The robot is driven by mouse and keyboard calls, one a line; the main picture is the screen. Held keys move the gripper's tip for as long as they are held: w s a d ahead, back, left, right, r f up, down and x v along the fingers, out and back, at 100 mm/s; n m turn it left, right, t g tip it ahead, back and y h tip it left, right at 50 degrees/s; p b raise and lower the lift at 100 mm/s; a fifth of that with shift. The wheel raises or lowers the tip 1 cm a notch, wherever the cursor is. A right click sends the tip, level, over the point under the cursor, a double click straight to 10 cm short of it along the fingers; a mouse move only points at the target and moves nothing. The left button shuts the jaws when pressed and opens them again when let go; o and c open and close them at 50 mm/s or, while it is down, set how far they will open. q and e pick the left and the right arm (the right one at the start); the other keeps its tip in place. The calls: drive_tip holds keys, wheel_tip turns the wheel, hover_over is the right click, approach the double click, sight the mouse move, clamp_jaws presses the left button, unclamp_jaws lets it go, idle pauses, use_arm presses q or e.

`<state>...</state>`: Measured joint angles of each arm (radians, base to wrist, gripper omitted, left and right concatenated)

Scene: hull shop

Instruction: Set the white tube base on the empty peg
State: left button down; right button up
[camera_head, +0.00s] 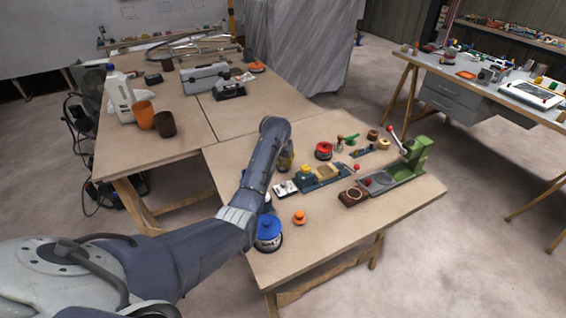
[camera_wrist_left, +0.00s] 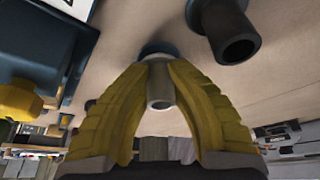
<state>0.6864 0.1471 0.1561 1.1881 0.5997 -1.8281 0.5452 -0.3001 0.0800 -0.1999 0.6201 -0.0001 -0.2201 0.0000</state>
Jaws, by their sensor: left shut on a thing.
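My left gripper (camera_wrist_left: 158,72) has its yellow fingers closed around a pale grey-white tube, which I take as the white tube base (camera_wrist_left: 160,88). A darker round part shows behind the tube, between the fingertips. I cannot make out the empty peg for certain. My right gripper is not in view.
A blue tray (camera_head: 322,182) with a yellow-topped piece lies right of the gripper, beside a small white-and-black block (camera_head: 286,189). A green lever press (camera_head: 408,166) stands further right. The table's front right is clear.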

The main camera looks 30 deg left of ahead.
use_arm(q)
drive_tip(key=shift+f, duration=0.5)
drive_tip(key=c, duration=1.6)
unclamp_jaws()
drive_tip(key=shift+v, duration=5.55)
drive_tip(key=shift+w, duration=0.1)
drive_tip(key=shift+a, duration=0.15)
